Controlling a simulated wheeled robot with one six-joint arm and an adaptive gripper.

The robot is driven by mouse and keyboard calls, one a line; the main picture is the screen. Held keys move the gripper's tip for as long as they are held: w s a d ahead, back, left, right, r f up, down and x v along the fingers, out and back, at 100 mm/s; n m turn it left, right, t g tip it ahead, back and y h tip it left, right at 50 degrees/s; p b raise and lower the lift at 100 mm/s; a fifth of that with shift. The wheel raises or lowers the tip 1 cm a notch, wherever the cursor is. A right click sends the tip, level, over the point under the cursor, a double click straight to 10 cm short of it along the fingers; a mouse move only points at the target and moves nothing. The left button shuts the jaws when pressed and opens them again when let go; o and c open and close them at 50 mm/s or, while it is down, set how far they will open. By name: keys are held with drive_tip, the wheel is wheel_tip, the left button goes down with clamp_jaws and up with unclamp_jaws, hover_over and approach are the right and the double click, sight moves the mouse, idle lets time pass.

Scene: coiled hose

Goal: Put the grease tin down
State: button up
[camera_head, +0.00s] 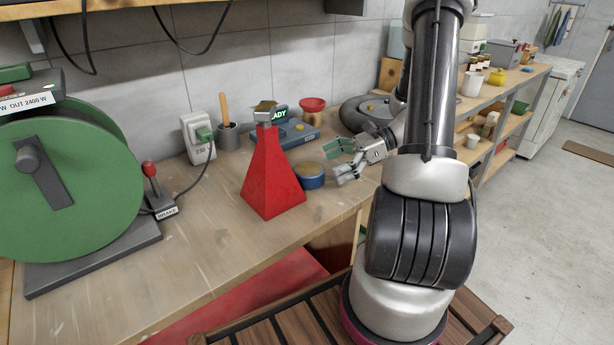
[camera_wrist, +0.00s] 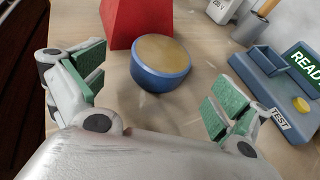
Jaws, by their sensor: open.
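The grease tin, a short round blue tin with a tan top (camera_head: 310,176), stands on the wooden workbench (camera_head: 200,235), just right of the red pyramid-shaped object (camera_head: 271,178). In the wrist view the tin (camera_wrist: 161,64) is ahead of my gripper (camera_wrist: 152,78), between the lines of the two green-padded fingers, and neither finger touches it. In the head view my gripper (camera_head: 337,162) is open and empty, close to the right of the tin and low over the bench.
Behind the tin is a blue device with a READY display (camera_head: 290,132) and a TEST label. A green reel (camera_head: 65,190) is at left.

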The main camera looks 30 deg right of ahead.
sight(318, 168)
drive_tip(key=x, duration=0.6)
drive_tip(key=shift+w+a, duration=0.15)
drive_tip(key=shift+a, duration=0.05)
drive_tip(key=shift+r, duration=0.1)
drive_tip(key=c, duration=1.4)
